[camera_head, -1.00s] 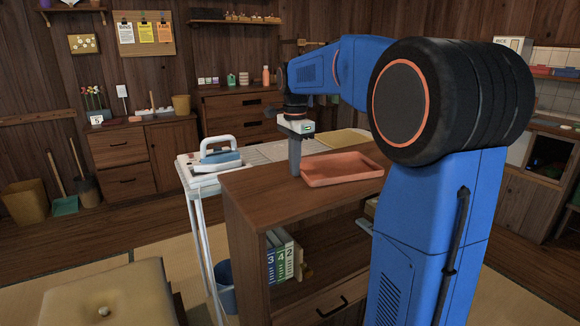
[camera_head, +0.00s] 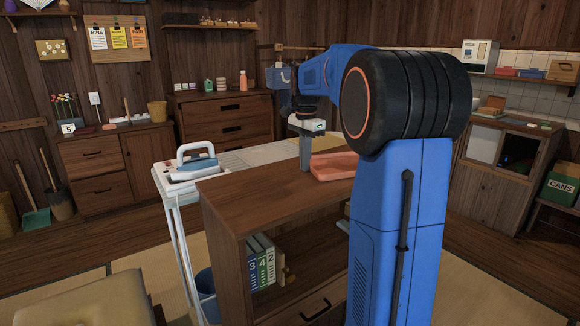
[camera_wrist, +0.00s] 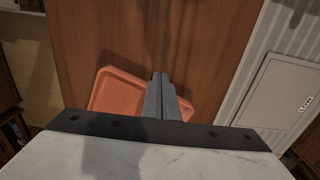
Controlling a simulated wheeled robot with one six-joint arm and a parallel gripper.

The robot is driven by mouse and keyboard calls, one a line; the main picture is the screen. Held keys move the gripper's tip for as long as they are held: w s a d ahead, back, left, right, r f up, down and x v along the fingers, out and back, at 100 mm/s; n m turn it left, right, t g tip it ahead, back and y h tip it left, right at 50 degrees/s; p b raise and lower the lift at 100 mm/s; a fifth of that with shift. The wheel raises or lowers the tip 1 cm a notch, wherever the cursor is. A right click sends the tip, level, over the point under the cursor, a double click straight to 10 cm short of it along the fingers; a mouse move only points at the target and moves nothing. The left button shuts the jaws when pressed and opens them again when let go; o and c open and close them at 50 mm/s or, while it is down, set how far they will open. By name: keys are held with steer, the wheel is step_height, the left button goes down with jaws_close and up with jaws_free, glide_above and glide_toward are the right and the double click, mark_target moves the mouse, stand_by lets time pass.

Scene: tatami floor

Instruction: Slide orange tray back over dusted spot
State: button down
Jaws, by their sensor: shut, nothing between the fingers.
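The orange tray (camera_head: 330,166) lies flat on the wooden cabinet top (camera_head: 255,187), its right part hidden behind my arm in the head view. My gripper (camera_head: 305,168) points down at the tray's left end, shut and empty. In the wrist view the shut fingers (camera_wrist: 161,78) stand in front of the tray (camera_wrist: 117,92) and cover part of it. The fingers look close against the tray's side, but I cannot tell whether they touch. No dusted spot can be made out on the wood.
A white stand with an iron (camera_head: 196,162) is left of the cabinet. The cabinet top left of the tray is bare. A padded stool (camera_head: 85,300) is at the front left.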

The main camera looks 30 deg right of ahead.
mark_target(342, 159)
steer(key=d, duration=1.7)
steer(key=shift+w+d, duration=0.15)
steer(key=shift+w, duration=0.2)
